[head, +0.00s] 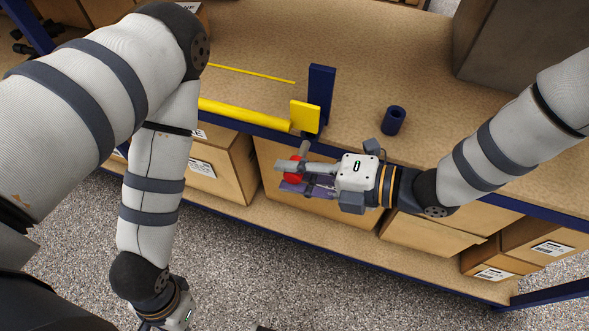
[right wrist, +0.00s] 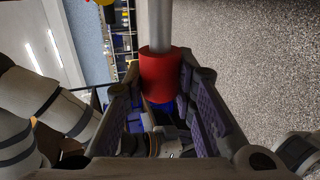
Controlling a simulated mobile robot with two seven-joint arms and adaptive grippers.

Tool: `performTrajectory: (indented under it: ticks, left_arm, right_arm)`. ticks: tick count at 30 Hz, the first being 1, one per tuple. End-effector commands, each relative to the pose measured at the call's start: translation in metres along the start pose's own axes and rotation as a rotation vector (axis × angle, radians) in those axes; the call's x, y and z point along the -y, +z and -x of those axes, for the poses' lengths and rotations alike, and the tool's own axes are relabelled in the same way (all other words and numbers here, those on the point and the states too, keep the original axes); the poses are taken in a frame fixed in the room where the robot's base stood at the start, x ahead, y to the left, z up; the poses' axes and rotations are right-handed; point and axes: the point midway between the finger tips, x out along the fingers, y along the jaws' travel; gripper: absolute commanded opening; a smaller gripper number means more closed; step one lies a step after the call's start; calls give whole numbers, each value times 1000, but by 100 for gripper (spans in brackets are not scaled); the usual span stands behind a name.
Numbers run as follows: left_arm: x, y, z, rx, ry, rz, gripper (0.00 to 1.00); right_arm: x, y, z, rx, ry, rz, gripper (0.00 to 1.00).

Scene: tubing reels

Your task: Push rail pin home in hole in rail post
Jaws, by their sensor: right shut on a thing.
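The rail post (head: 321,90) is a dark blue upright at the shelf's front edge, with a yellow block (head: 304,116) on its front. The rail pin has a red grip (head: 293,168) and a grey shaft (head: 304,148) pointing up toward the post. My right gripper (head: 294,176) is shut on the red grip, in front of and below the shelf edge. In the right wrist view the red grip (right wrist: 162,75) sits between the fingers, with the grey shaft (right wrist: 160,25) beyond. The hole is hidden. My left gripper's body shows at the bottom left; its fingertips are cut off.
A yellow rail (head: 245,115) runs left from the post along the shelf edge. A dark blue hollow cylinder (head: 393,121) stands on the shelf, right of the post. Cardboard boxes (head: 222,170) fill the lower shelf. The upper shelf top (head: 420,80) is mostly clear.

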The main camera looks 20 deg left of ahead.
Motion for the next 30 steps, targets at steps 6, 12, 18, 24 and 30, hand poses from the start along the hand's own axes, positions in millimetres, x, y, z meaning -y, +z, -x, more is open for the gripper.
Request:
performTrajectory:
  ticks: [6, 12, 18, 24, 30]
  left_arm:
    - [0, -1, 1, -4, 0, 0, 0]
    - [0, -1, 1, -3, 0, 0, 0]
    - [0, 1, -2, 5, 0, 0, 0]
    - [0, 2, -4, 12, 0, 0, 0]
    - [0, 4, -7, 19, -1, 0, 0]
  right_arm:
    - [0, 0, 0, 0, 1, 1, 0]
    - [0, 0, 0, 0, 1, 1, 0]
    - [1, 6, 0, 1, 1, 1, 0]
    - [1, 12, 0, 0, 1, 1, 0]
    - [1, 18, 0, -1, 1, 1, 0]
